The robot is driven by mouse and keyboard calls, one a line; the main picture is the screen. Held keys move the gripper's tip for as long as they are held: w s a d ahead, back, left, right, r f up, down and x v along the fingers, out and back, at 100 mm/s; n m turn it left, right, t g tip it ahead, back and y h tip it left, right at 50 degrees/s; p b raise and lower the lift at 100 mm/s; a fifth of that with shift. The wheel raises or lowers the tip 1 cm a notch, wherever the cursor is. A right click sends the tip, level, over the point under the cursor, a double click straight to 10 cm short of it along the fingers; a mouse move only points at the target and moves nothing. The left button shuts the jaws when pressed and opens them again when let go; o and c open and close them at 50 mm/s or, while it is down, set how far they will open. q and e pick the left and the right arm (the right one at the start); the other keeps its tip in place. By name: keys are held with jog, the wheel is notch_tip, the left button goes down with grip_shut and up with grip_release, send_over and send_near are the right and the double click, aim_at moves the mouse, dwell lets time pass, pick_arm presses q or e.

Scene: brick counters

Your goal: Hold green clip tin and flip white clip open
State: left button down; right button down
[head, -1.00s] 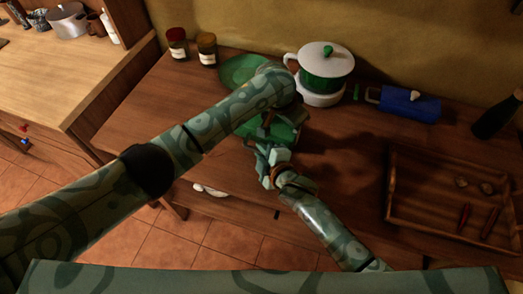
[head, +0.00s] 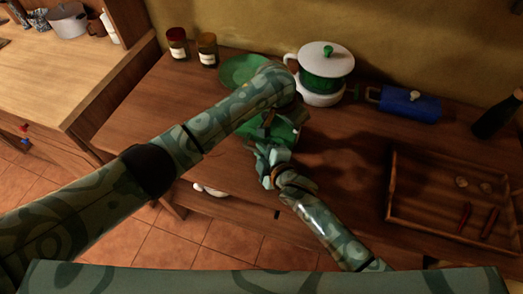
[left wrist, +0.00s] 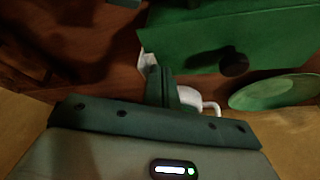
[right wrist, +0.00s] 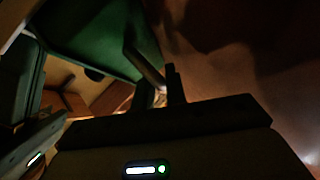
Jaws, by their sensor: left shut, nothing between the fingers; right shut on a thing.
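The green clip tin (head: 284,131) is partly hidden behind my arms in the head view; its large green side shows in the left wrist view (left wrist: 235,38). A dark round knob (left wrist: 233,63) is on that side. The white clip (left wrist: 147,62) shows at the tin's lower left corner. My left gripper (left wrist: 157,73) is shut and empty, its fingertips beside the clip; I cannot tell whether they touch it. My right gripper (head: 267,153) is shut on the green clip tin, at its near side. The tin also fills the upper left of the dark right wrist view (right wrist: 95,30).
A green plate (head: 243,70) and a white and green pot (head: 325,68) stand behind the tin. A blue canister (head: 408,104) lies to the right. A wooden tray (head: 398,212) is at the far right. Two jars (head: 207,50) stand at the back left.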

pick_arm(q)
jog(key=shift+d, duration=0.1)
pick_arm(e)
jog(key=shift+f, duration=0.1)
pick_arm(q)
jog(key=shift+s+d, duration=0.3)
jog(key=shift+d, duration=0.35)
jog(key=shift+s+d, duration=0.25)
jog(key=shift+d, duration=0.4)
jog(key=shift+d+f, duration=0.1)
jog(key=shift+d, duration=0.05)
jog(key=shift+s+d+f, duration=0.3)
jog(key=shift+d+f, duration=0.2)
jog(key=shift+d, duration=0.05)
pick_arm(e)
jog(key=c, duration=1.4)
grip_release()
jog(key=shift+d, duration=0.1)
pick_arm(q)
notch_tip(320, 180, up, 8)
jog(key=shift+a, duration=0.2)
pick_arm(e)
jog(key=shift+o, duration=0.2)
pick_arm(q)
jog(key=shift+w+r, duration=0.1)
pick_arm(e)
jog(key=shift+s+f, duration=0.1)
